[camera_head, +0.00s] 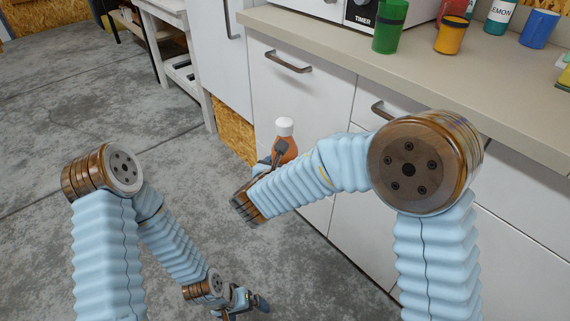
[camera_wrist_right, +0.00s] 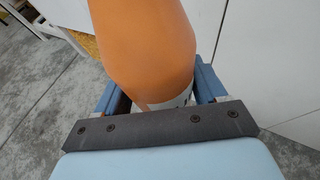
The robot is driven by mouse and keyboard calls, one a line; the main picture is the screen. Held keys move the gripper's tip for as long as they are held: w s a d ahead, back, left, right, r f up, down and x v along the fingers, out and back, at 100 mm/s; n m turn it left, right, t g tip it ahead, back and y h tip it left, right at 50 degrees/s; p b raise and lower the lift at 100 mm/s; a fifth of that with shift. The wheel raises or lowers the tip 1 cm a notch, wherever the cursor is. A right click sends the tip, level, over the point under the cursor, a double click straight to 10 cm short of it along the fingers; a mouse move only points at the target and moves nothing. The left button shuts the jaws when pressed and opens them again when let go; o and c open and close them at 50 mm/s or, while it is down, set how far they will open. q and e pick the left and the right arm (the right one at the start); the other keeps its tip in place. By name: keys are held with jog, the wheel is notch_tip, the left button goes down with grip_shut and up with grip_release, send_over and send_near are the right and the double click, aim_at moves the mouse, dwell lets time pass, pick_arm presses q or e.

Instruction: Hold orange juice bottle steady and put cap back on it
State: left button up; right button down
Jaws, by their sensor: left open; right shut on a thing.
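The orange juice bottle (camera_head: 289,151) is orange with a white cap-like top (camera_head: 284,127). It stands roughly upright in the air in front of the white cabinet doors. My right gripper (camera_head: 272,157) is shut on it, partly hidden by its own arm. In the right wrist view the orange bottle (camera_wrist_right: 145,45) fills the space between the blue fingers of the right gripper (camera_wrist_right: 162,88); its top is out of that view. My left gripper (camera_head: 248,305) is open, low at the bottom of the head view, apart from the bottle. I see nothing between its fingers.
A beige counter (camera_head: 330,50) runs along the right above white cabinets with handles (camera_head: 288,62). Grey floor (camera_head: 60,110) lies open at left.

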jog(key=s+d+f, duration=0.1)
jog(key=s+d, duration=0.1)
jog(key=d, duration=0.8)
jog(key=s+d+f, duration=0.1)
jog(key=s+d, duration=0.1)
jog(key=d, duration=0.8)
jog(key=shift+d, duration=0.15)
